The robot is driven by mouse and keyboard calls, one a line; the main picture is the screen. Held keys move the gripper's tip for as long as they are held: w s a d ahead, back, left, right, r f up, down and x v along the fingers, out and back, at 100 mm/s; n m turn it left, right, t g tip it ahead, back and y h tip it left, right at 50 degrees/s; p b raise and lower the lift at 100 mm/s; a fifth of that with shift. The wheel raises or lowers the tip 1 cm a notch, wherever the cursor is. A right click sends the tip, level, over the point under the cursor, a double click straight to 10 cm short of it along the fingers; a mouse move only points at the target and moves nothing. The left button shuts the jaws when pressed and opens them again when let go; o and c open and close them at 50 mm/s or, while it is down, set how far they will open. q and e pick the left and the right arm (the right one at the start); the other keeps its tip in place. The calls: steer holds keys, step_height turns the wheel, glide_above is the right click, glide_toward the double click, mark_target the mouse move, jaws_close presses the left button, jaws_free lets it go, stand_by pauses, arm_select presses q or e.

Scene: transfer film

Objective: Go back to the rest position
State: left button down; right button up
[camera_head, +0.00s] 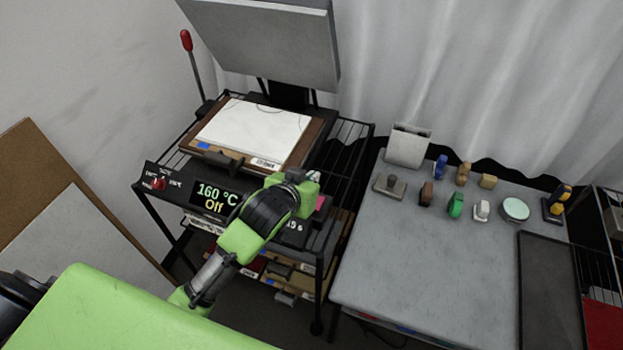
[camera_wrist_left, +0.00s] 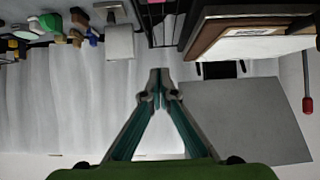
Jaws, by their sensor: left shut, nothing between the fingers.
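My left arm, green and black, reaches up from the bottom of the head view and ends in front of the heat press. Its wrist hides the fingers there. In the left wrist view my left gripper (camera_wrist_left: 159,82) has its fingertips together, with nothing between them. The wrist covers part of the press's front right. My right gripper is in neither view.
A grey table (camera_head: 421,262) stands to the right, with stamps, tape rolls, a paper roll (camera_head: 407,148) and a dark mat (camera_head: 548,290). A red-tipped lever (camera_head: 187,42) rises left of the press. Boards (camera_head: 40,185) lean at the left wall.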

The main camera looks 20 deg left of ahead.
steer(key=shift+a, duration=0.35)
